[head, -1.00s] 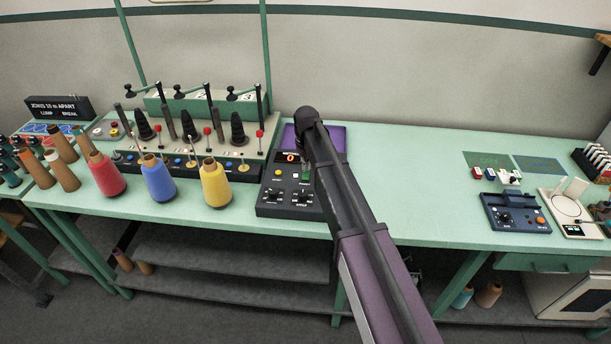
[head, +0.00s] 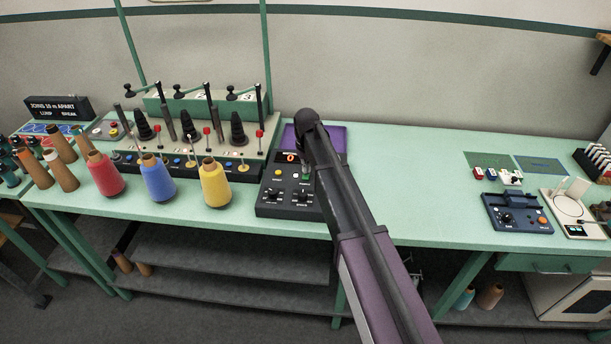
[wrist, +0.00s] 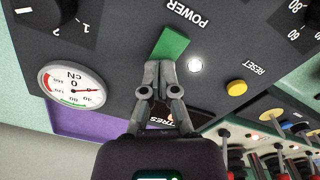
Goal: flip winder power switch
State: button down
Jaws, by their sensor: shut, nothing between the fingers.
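The winder control box (head: 268,200) is dark and sits on the green bench, left of my arm in the head view. Its green power switch (wrist: 172,44) is beside the POWER label in the wrist view. A small round lamp (wrist: 195,66) next to the switch glows white. My gripper (wrist: 160,66) is shut and empty, with its fingertips right at the edge of the switch. Contact looks likely, but I cannot tell it for sure. In the head view my arm hides part of the box.
A yellow reset button (wrist: 236,88) and a round tension gauge (wrist: 72,85) lie near my gripper. Red, blue and yellow (head: 214,184) yarn cones stand left of the box. The bench right of my arm is clear up to a blue device (head: 516,213).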

dwell(0.3)
jog(key=shift+r+p, duration=3.45)
jog(key=shift+p, duration=0.05)
jog(key=s+d+m, duration=0.1)
jog(key=s+d, duration=0.4)
jog(key=d, duration=0.1)
jog(key=s+d+m, duration=0.1)
jog(key=s+d, duration=0.5)
jog(key=shift+s, duration=0.1)
jog(key=s+d+m, duration=0.3)
jog(key=s+d, duration=0.7)
jog(key=s, duration=0.4)
jog(key=shift+s+d+m, duration=0.3)
jog(key=shift+s+d, duration=0.05)
jog(key=shift+d, duration=0.05)
